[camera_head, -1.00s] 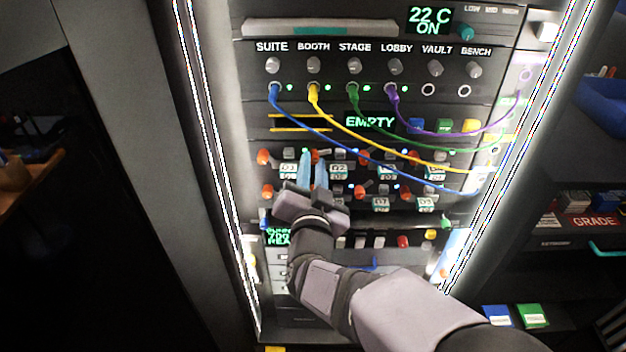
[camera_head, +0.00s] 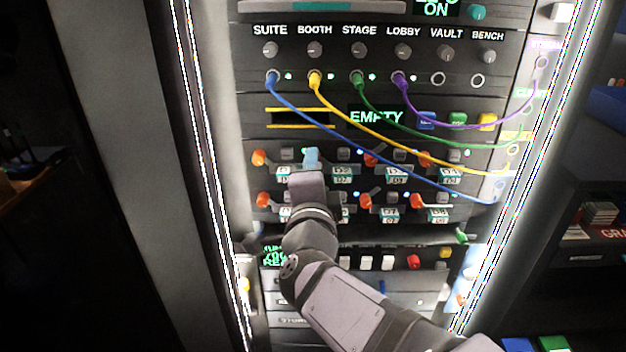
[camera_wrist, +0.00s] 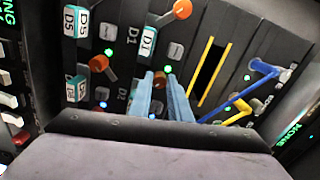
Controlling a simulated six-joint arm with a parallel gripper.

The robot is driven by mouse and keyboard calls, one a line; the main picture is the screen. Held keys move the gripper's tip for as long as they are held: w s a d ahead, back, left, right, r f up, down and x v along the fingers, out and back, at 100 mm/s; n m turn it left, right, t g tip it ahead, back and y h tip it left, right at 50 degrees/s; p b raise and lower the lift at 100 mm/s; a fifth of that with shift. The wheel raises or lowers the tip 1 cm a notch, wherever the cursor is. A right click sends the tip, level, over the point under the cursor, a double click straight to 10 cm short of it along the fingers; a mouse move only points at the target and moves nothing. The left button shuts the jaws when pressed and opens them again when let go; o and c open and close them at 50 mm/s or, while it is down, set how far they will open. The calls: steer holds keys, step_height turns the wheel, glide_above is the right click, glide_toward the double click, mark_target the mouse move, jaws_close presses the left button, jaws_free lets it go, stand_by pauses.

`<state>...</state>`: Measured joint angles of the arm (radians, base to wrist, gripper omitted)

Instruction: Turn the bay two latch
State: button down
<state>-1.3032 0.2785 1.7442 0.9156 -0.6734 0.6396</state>
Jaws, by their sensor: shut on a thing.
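In the head view the drive bays sit in two rows, each with an orange-ended latch. The D2 label (camera_head: 342,174) shows just right of my gripper (camera_head: 311,157). The bay two latch is almost wholly hidden behind my pale blue fingers. In the wrist view my gripper (camera_wrist: 161,78) has its fingers close together, shut on the bay two latch, with a small bit of orange (camera_wrist: 167,69) at the tips. The bay one latch (camera_head: 260,157) stands to the left, and the bay three latch (camera_head: 370,158) to the right.
The lower row's latches (camera_head: 365,201) lie close below my fingers. Blue (camera_head: 310,118) and yellow (camera_head: 370,140) cables slant across the panel above and to the right. A slot with yellow edges (camera_head: 300,118) is just above. Buttons (camera_head: 388,263) line the panel below.

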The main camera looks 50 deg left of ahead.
steer(key=shift+f+m+b, duration=0.1)
steer(key=shift+m+b, duration=0.4)
steer(key=shift+m, duration=0.2)
steer(key=c, duration=1.6)
jaws_free()
steer(key=shift+c, duration=0.2)
steer(key=v, duration=0.7)
steer(key=shift+b, duration=0.3)
steer(key=shift+s+d, duration=0.1)
steer(key=shift+s, duration=0.05)
